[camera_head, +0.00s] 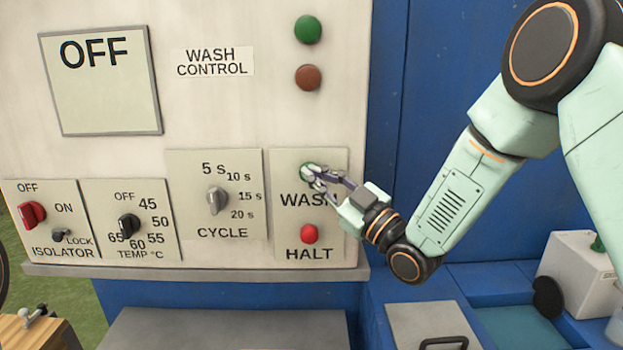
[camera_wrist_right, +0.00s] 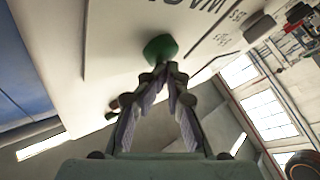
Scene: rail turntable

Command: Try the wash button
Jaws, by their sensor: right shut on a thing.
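The green wash button (camera_head: 308,172) sits on the WASH/HALT plate (camera_head: 283,240) of the wash control panel, above the red halt button (camera_head: 309,234). My right gripper (camera_head: 316,175) comes in from the right, its fingertips at the wash button and partly covering it and the WASH label. In the right wrist view the fingers converge with their tips at the green button (camera_wrist_right: 160,48), shut on it. How far the button is pressed cannot be told. The display (camera_head: 100,85) reads OFF. My left gripper is not in view.
The isolator knob (camera_head: 32,214), temperature knob (camera_head: 129,226) and cycle knob (camera_head: 216,200) sit left of the buttons. A green lamp (camera_head: 307,30) and a brownish-red lamp (camera_head: 308,78) are above. A ledge (camera_head: 190,272) runs below the panel. A white container (camera_head: 578,275) stands at lower right.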

